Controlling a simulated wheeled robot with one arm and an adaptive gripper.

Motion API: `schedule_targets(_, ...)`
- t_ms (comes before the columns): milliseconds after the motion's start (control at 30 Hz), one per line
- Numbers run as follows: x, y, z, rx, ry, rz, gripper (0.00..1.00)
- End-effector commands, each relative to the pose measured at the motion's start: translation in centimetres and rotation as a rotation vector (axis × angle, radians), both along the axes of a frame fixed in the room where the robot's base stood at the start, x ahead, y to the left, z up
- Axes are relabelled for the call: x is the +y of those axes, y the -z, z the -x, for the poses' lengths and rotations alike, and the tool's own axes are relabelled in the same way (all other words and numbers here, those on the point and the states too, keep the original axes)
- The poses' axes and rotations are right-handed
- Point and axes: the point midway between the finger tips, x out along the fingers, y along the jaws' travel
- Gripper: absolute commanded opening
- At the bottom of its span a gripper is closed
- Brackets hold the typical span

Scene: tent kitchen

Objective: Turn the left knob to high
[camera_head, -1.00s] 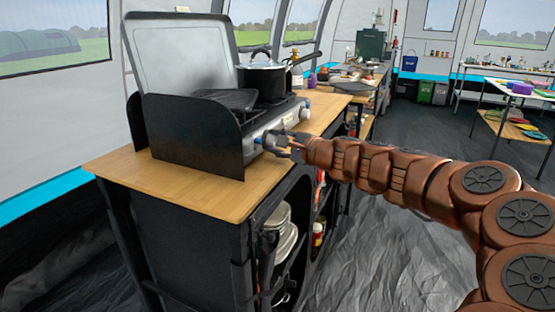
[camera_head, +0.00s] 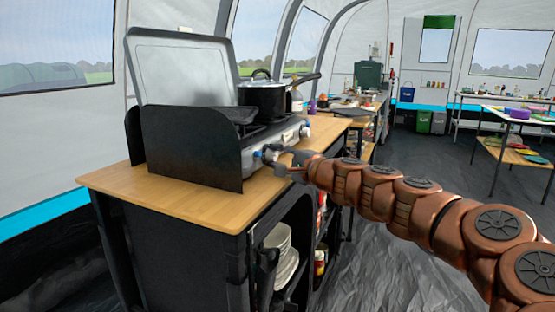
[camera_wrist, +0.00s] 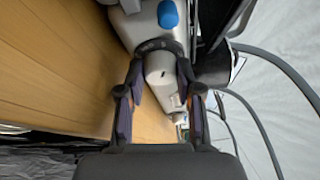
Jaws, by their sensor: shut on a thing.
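The grey camping stove (camera_head: 245,158) stands on the wooden counter, with blue-and-white knobs on its front. The left knob (camera_head: 258,154) is at the stove's near end, beside my fingertips. My gripper (camera_head: 277,160) reaches in from the right at the stove front. In the wrist view, the grey knob body (camera_wrist: 160,72) with a small dark mark lies between both fingers of my gripper (camera_wrist: 160,85), touching or nearly so. A dark marked ring curves behind it. A blue knob part (camera_wrist: 169,14) shows above. The knob's exact setting cannot be read.
A black pot (camera_head: 265,97) sits on the stove, its handle pointing right. A dark side shield (camera_head: 190,145) stands at the stove's near end. The wooden counter (camera_head: 170,205) is bare in front. Open shelves with plates (camera_head: 280,255) are below.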

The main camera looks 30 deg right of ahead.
Motion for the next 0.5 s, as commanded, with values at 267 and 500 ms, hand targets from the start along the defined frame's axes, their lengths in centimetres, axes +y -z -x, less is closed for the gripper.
schedule_targets(267, 0.03, 0.01, -0.01, 0.000, -0.001, -0.001, 0.47)
schedule_targets(500, 0.02, 0.05, -0.02, 0.001, -0.001, -0.001, 0.60)
